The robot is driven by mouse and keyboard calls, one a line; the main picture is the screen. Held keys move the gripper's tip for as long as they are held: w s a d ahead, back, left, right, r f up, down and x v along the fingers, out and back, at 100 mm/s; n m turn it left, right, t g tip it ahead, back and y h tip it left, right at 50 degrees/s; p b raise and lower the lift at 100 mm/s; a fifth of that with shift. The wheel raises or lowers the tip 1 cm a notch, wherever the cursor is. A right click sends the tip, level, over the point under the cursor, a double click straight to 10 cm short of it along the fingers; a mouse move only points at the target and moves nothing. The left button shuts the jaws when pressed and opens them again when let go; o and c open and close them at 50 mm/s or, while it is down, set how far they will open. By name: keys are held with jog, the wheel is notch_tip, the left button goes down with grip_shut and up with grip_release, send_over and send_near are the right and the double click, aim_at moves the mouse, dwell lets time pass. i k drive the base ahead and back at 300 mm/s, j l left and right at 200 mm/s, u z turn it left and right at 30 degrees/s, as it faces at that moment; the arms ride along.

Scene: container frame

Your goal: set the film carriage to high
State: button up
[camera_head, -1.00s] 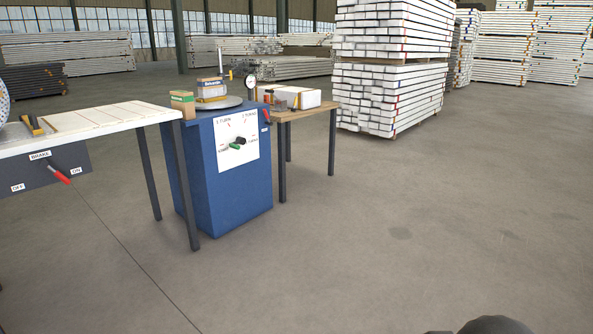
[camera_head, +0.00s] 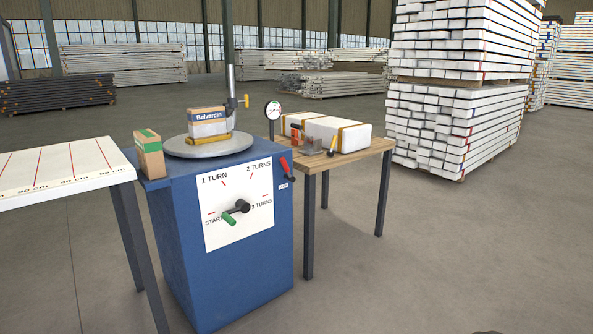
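A blue wrapping machine (camera_head: 175,245) stands in the middle, with a round grey turntable (camera_head: 208,146) on top. A wrapped block labelled "Belvardin" (camera_head: 208,124) sits on the turntable. A white dial panel (camera_head: 240,178) marked START, 1 TURN, 2 TURNS and 3 TURNS has a green-handled crank (camera_head: 235,213) pointing toward START.
A red lever (camera_head: 285,166) is on the machine's right side. A green-and-brown box (camera_head: 149,155) stands at its top left corner. A marked white table (camera_head: 60,178) is left; a wooden table (camera_head: 375,147) with a white package (camera_head: 335,133) and gauge (camera_head: 273,109) is right. Floor in front is clear.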

aim_at(233, 102)
jog(key=i+l+u, duration=0.45)
jog(key=i, duration=0.2)
jog(key=i+l+u, duration=0.55)
jog(key=i+l, duration=0.3)
jog(key=i, duration=0.1)
